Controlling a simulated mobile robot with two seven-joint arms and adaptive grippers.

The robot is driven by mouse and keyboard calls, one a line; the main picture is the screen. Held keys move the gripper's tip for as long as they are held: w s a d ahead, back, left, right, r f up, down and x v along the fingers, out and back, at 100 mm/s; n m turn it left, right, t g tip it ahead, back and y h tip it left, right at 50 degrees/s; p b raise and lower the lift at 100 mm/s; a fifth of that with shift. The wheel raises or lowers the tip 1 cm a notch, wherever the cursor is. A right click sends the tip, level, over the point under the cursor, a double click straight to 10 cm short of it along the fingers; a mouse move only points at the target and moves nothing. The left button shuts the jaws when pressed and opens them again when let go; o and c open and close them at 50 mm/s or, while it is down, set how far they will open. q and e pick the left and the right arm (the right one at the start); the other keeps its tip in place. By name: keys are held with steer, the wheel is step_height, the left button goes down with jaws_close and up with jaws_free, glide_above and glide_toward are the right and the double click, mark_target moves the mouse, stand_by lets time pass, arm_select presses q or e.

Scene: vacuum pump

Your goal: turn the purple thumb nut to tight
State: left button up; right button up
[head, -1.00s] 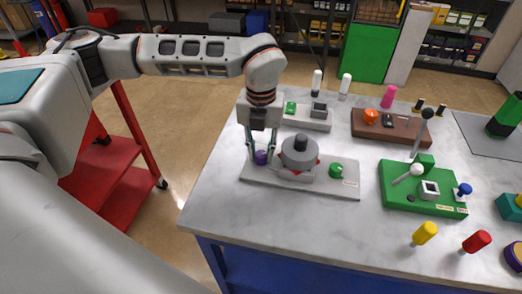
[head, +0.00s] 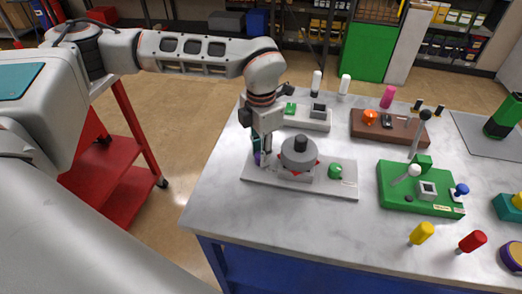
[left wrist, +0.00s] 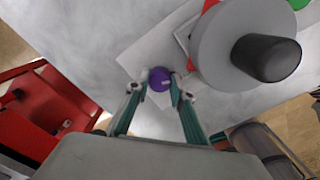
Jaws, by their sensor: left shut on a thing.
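The purple thumb nut (left wrist: 159,79) sits on the left end of the pale grey base plate (head: 330,187), beside the grey pump body (head: 298,157). In the head view the nut (head: 257,158) is mostly hidden behind my left gripper. My left gripper (head: 261,160) points down over the nut. In the left wrist view its two fingertips (left wrist: 159,88) are closed on either side of the nut. My right gripper is in neither view.
A green knob (head: 335,171) stands on the plate right of the pump. A green board (head: 408,203) with levers is further right. A grey board (head: 312,124) and a brown board (head: 380,134) stand behind. The table's left front corner is clear.

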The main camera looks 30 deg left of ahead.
arm_select(q)
steer(key=shift+r+m, duration=0.1)
steer(key=shift+m, duration=0.5)
steer(key=o, duration=1.1)
steer(key=shift+o, duration=0.2)
step_height(320, 180, up, 12)
stand_by(0.3)
